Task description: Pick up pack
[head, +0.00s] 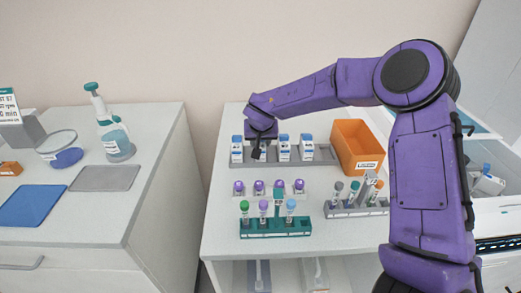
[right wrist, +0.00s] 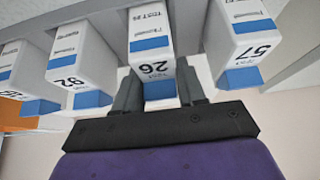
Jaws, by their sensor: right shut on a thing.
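My right gripper (head: 258,152) reaches down at the grey rack (head: 324,155) on the right-hand table. In the right wrist view its two fingers are shut on a white pack (right wrist: 152,72) with a blue end and a label that reads 26. The gripper mostly hides this pack in the head view. Other white-and-blue packs stand in the rack: one left of the gripper (head: 237,153), one just right of it (head: 284,152) and one further right (head: 306,151). In the right wrist view neighbouring packs (right wrist: 82,62) (right wrist: 240,42) sit close on both sides.
An orange bin (head: 358,136) stands right of the rack. In front are purple-capped vials (head: 259,188), a green tube rack (head: 277,231) and a grey tube rack (head: 354,211). A spray bottle (head: 115,139) and mats (head: 34,205) are on the left counter.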

